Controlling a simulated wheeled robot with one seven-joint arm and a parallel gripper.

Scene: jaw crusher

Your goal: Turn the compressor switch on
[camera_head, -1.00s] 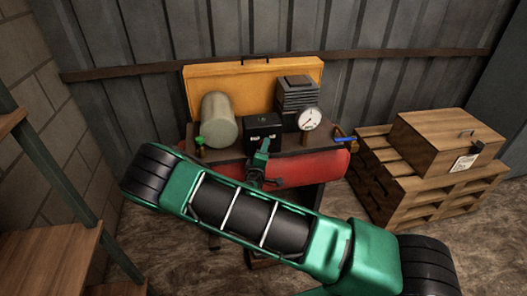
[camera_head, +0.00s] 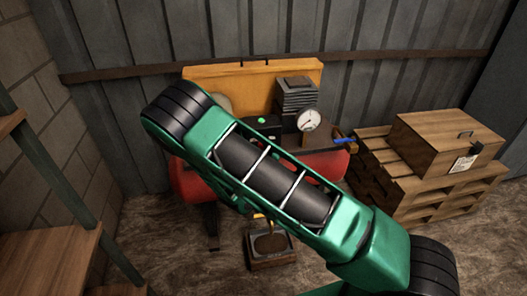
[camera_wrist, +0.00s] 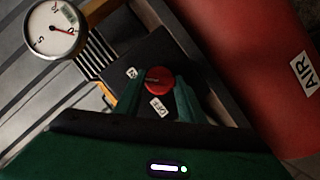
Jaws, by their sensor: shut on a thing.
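The compressor switch is a round red knob (camera_wrist: 159,80) on a black box (camera_wrist: 160,50) in the wrist view. A small label, apparently ON, is left of the knob, and an OFF label (camera_wrist: 158,107) is below it. The mark on the knob is too faint to read its setting for sure. My gripper (camera_wrist: 157,88) has one green finger on each side of the knob and is shut on it. In the head view my arm hides the gripper and the knob; only part of the black box (camera_head: 286,122) shows.
The compressor has a red tank (camera_head: 190,185) and a pressure gauge (camera_head: 309,120), which also shows in the wrist view (camera_wrist: 54,28). A yellow panel (camera_head: 230,75) stands behind. A wooden crate (camera_head: 445,140) on pallets is at right. Wooden steps (camera_head: 50,250) are at left.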

